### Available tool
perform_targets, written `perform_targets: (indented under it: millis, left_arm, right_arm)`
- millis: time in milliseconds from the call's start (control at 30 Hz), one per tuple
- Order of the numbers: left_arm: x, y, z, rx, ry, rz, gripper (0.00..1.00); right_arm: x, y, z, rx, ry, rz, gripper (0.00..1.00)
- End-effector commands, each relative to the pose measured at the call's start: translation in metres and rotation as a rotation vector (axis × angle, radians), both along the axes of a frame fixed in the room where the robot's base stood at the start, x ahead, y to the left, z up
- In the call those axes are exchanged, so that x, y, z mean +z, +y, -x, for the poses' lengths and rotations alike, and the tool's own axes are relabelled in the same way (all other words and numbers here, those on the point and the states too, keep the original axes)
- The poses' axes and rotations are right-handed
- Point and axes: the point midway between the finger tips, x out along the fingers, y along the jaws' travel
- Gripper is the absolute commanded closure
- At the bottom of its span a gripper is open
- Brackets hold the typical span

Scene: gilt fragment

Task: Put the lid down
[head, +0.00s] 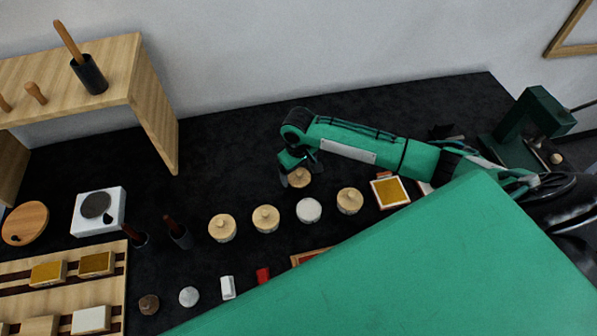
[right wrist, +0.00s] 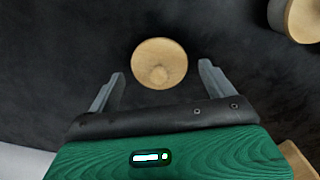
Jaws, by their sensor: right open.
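A round wooden lid (head: 299,179) with a small knob lies on the black table, behind a row of small round pots. In the right wrist view the lid (right wrist: 160,52) is just ahead of the fingers, centred on the gap between them. I cannot tell from above whether it lies flat on the table or on something low. My right gripper (head: 301,168) is open above the lid, with a finger to each side. In the right wrist view the open gripper (right wrist: 162,76) holds nothing. My left gripper is out of view.
Wooden-lidded pots (head: 222,228), (head: 265,218) and (head: 349,200) and a white-topped one (head: 309,210) stand in front. A gold-panelled frame (head: 390,191) lies right. A wooden shelf (head: 150,100) stands left, a green press (head: 535,120) far right. Behind the lid the table is clear.

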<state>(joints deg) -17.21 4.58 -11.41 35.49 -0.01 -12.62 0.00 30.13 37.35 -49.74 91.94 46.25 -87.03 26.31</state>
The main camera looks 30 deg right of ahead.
Motion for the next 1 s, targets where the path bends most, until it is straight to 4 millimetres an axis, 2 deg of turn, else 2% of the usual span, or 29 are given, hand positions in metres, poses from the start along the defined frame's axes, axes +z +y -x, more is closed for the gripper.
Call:
perform_targets:
  millis: [300,500,700,1000]
  left_arm:
    - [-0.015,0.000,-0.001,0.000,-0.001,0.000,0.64]
    - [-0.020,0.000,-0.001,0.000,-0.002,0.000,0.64]
    - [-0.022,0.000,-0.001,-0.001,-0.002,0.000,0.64]
    - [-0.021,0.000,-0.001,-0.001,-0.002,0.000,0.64]
  right_arm:
    - [0.065,0.000,-0.001,0.000,-0.005,0.000,0.15]
    - [0.097,0.000,-0.001,0.000,-0.004,-0.001,0.15]
    - [0.110,0.000,0.000,-0.001,-0.001,-0.001,0.15]
    - [0.110,0.000,0.000,-0.001,-0.001,0.000,0.15]
